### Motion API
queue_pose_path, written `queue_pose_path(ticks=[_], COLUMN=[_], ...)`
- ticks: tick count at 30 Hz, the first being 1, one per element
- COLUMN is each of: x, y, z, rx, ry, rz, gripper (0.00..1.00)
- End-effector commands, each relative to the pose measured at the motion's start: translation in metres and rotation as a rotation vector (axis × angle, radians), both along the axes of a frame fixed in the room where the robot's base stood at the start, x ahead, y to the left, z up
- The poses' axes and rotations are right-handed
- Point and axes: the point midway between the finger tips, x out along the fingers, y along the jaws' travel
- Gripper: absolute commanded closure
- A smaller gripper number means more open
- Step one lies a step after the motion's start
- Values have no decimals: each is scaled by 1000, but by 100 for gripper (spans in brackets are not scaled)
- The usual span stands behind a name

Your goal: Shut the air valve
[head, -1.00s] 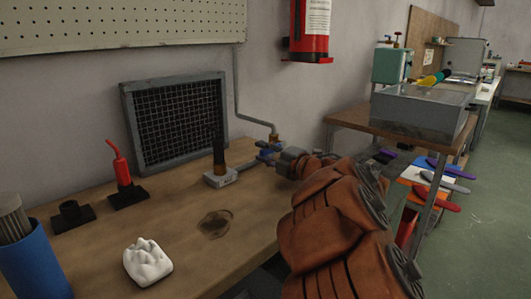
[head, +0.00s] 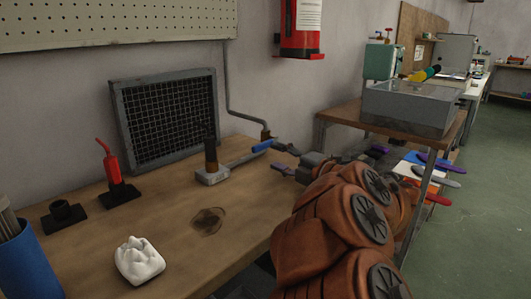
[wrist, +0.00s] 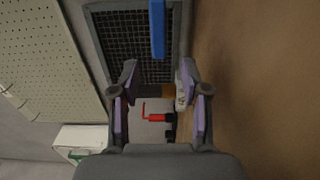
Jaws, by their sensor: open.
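The air valve has a blue lever (head: 262,146) at the lower end of the grey wall pipe (head: 228,85), near the bench's back edge. In the wrist view the blue lever (wrist: 158,28) is a straight bar at the top, in line with the gap between my fingers and beyond their tips. My gripper (head: 284,158) is open and empty just right of the lever. Its fingers, with purplish pads, show spread apart in the wrist view (wrist: 158,72). A gap shows between lever and fingertips in the wrist view. The valve body is mostly hidden.
On the bench (head: 105,225) stand a burner (head: 212,165), a mesh panel (head: 165,115), a red bottle (head: 112,165), a white lumpy block (head: 139,261) and a blue container (head: 30,265). A side table (head: 345,112) with a grey box is right.

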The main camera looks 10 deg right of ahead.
Motion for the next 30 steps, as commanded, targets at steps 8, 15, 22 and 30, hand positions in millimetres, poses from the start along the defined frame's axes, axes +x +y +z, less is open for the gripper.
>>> queue_pose_path(ticks=[8, 15, 22, 30], x=[-29, -34, -34, -20], y=[-21, -23, -23, -50], z=[1, 1, 2, 54], rx=[-2, -1, 0, 32], ry=[-1, -1, -1, -9], rz=[-3, 1, -1, -172], gripper=[54, 54, 54, 54])
